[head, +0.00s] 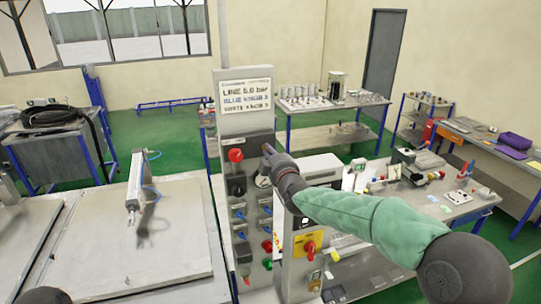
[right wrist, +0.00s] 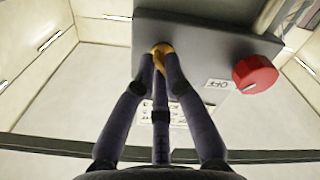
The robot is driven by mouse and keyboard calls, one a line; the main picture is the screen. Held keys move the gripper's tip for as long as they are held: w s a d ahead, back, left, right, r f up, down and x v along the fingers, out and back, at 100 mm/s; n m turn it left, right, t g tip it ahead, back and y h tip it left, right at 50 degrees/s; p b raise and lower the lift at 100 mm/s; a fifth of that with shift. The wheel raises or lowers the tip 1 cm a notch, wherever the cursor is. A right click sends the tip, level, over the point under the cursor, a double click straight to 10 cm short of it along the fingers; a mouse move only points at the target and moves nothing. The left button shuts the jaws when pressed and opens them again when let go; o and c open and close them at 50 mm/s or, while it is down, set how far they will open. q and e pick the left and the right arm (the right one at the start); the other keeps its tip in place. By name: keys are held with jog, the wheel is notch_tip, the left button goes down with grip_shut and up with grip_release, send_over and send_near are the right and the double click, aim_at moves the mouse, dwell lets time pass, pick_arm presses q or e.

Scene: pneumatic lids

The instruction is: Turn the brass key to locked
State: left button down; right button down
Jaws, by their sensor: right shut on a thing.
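The brass key (right wrist: 160,50) shows in the right wrist view as a small gold piece on the grey panel face. My right gripper (right wrist: 161,57) is shut on it, and the fingers cover much of it. In the head view my right gripper (head: 267,149) reaches the upper right part of the grey control panel (head: 252,144), and the key there is hidden by the fingers. I cannot tell which way the key is turned. My left gripper is not in view.
A red knob (right wrist: 255,74) with an OFF label (right wrist: 216,84) sits close beside the fingers. Several blue-handled valves and other knobs line the panel below. A yellow plate with a red switch (head: 310,248) is lower right.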

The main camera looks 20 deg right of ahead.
jog(key=shift+f+m+b, duration=0.15)
jog(key=shift+m+b, duration=2.6)
jog(key=shift+m, duration=1.55)
jog(key=shift+f+m+b, duration=0.1)
jog(key=shift+m+b, duration=2.6)
jog(key=shift+m, duration=1.6)
jog(key=c, duration=1.3)
grip_release()
jog(key=s, duration=1.2)
jog(key=shift+d, duration=0.2)
